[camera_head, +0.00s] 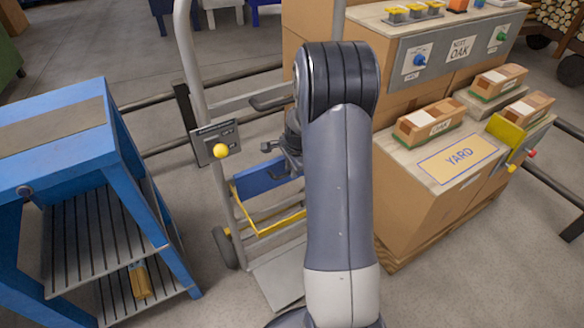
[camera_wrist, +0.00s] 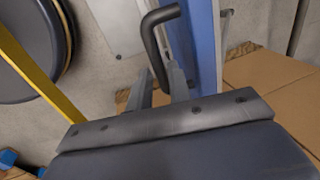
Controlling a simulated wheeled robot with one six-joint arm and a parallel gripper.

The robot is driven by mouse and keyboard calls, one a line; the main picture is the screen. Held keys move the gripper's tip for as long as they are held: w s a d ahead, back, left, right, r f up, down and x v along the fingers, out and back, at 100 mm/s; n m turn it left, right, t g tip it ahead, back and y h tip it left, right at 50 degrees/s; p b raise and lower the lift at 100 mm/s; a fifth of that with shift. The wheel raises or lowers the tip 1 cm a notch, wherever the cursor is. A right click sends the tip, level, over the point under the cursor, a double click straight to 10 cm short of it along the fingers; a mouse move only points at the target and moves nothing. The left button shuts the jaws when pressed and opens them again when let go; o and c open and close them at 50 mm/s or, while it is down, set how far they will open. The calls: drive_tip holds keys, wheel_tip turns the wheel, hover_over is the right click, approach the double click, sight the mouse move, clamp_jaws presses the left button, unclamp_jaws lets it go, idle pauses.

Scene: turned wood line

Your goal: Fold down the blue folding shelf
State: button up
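The blue folding shelf (camera_head: 262,178) is on the hand truck, seen as a blue panel partly hidden behind my arm. In the wrist view its blue edge (camera_wrist: 207,45) runs up and down, right of a dark bent handle (camera_wrist: 152,38). My gripper (camera_head: 287,147) is at the panel's upper right in the head view. In the wrist view my gripper's two fingers (camera_wrist: 162,84) stand on either side of the handle's lower end, close to it. Whether they press on it is not clear.
The hand truck (camera_head: 187,50) has a grey box with a yellow knob (camera_head: 220,151) and a yellow bar (camera_head: 275,224). A blue slatted bench (camera_head: 120,150) stands left. A cardboard-sided station with a YARD label (camera_head: 458,158) stands right. Floor shows between bench and truck.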

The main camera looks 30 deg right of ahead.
clamp_jaws()
drive_tip(key=shift+s+f, duration=0.1)
drive_tip(key=s+f+t+b, duration=0.1)
drive_tip(key=s+f+b, duration=0.3)
drive_tip(key=s+b, duration=0.1)
drive_tip(key=shift+s+f+b, duration=0.3)
drive_tip(key=shift+f+b, duration=0.05)
drive_tip(key=shift+b, duration=0.2)
drive_tip(key=shift+o, duration=1.8)
unclamp_jaws()
drive_tip(key=shift+d+t, duration=0.1)
drive_tip(key=shift+t, duration=0.2)
drive_tip(key=shift+s+r, duration=0.1)
drive_tip(key=shift+r, duration=0.05)
